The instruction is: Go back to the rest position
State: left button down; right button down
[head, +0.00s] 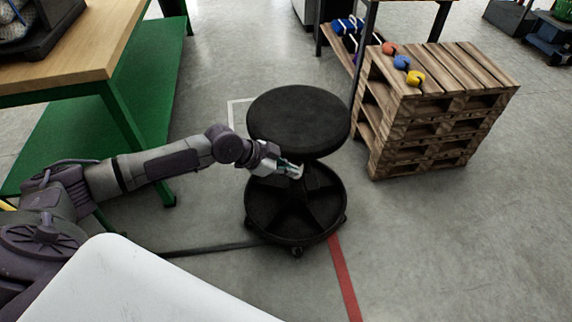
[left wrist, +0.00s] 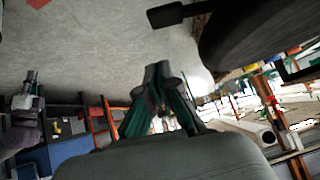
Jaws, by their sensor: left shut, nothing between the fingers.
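My left gripper (head: 294,170) is shut and empty in the head view. My left arm reaches in from the left, and the gripper is in front of the black round stool (head: 298,118), below its seat and above its base. I cannot tell whether it touches the stool. In the left wrist view the fingers of my left gripper (left wrist: 160,84) are together with nothing between them. My right gripper does not show in the head view.
A stack of wooden pallets (head: 430,120) with red, blue and yellow items on top stands to the right. A workbench with a wooden top (head: 85,50) and green legs stands at the left. A red line (head: 344,280) marks the floor. Open concrete floor lies at the right front.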

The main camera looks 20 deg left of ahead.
pick_arm(q)
jog(key=shift+s+a+r, duration=0.3)
jog(key=shift+s+r, duration=0.05)
jog(key=shift+r, duration=0.15)
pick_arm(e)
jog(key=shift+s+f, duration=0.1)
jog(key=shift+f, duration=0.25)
